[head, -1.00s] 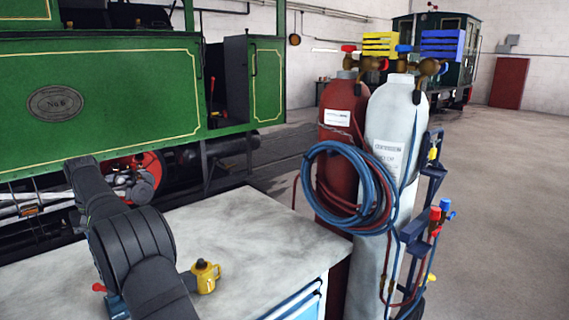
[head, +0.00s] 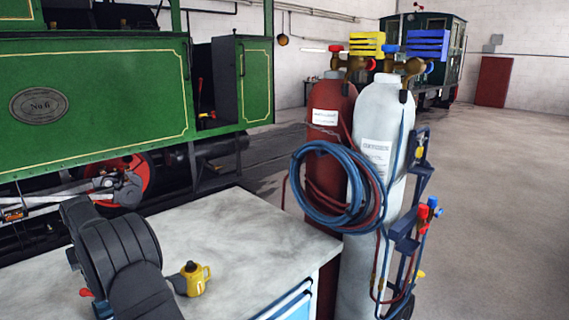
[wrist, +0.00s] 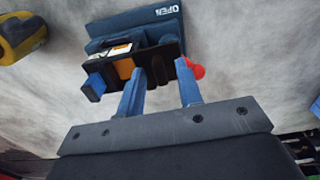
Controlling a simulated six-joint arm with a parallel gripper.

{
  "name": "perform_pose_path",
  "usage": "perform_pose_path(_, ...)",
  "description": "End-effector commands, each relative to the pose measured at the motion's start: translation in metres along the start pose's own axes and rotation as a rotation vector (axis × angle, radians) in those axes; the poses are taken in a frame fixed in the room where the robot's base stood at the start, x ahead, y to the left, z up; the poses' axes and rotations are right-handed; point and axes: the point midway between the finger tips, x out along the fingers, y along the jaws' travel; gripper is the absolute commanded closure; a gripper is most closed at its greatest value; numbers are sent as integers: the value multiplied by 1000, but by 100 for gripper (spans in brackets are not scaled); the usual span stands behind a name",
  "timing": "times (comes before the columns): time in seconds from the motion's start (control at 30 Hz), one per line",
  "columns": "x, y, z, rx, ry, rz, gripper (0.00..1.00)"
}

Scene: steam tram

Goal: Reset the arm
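My arm (head: 115,255) rises at the lower left of the head view, in front of the workbench top (head: 230,225). My gripper is hidden there behind the arm. In the wrist view my gripper (wrist: 160,75) has two blue fingers standing apart, with a gap between them. No object is clearly held. Beyond the fingertips is a blue and black device (wrist: 135,45) marked OPEN, with an orange patch and a red knob (wrist: 196,69). I cannot tell whether the fingers touch it. The red knob also shows in the head view (head: 86,292), beside the arm.
A yellow oil can (head: 193,278) stands on the bench close to my arm; it also shows in the wrist view (wrist: 22,38). A red cylinder (head: 325,125) and a white cylinder (head: 375,160) stand beyond the bench's right edge. The green tram (head: 100,90) is behind. The bench middle is clear.

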Motion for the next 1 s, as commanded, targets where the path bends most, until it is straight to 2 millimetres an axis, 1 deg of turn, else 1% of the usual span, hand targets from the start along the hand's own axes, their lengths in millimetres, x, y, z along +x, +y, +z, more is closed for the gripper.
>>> perform_pose_path(0.17, -8, 0, 0, 0, 2, 0, 67)
perform_pose_path(0.27, -21, 0, -1, 0, 3, 0, 67)
perform_pose_path(0.8, -128, 0, -1, 0, 5, 0, 67)
perform_pose_path(0.9, -144, 0, -1, 0, 4, 0, 67)
perform_pose_path(1.0, -157, 0, -1, 0, 3, 0, 67)
